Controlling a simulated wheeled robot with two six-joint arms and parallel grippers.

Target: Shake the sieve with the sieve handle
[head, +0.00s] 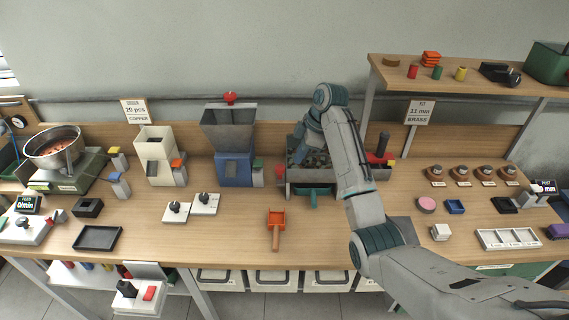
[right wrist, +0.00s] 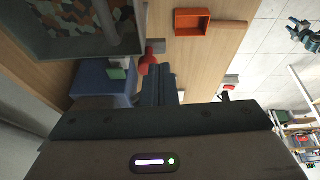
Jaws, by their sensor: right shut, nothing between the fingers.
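The sieve (head: 345,174) is a grey open box with mixed pieces in it, at the back of the bench right of centre. It also shows at the upper left of the right wrist view (right wrist: 72,48). A red knob (head: 280,171) stands at its left side; it looks like the sieve handle. In the right wrist view the red knob (right wrist: 147,66) is just beyond my fingertips; contact cannot be told. My right gripper (head: 298,157) is shut and empty, reaching down over the sieve's left part, partly hidden by its own arm. My left gripper is out of view.
A blue-based hopper (head: 234,167) stands left of the sieve. A teal piece (head: 312,192) juts from the sieve's front. An orange scoop (head: 276,220) lies in front. A shelf (head: 460,87) overhangs the right side. The bench front left of the scoop is partly clear.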

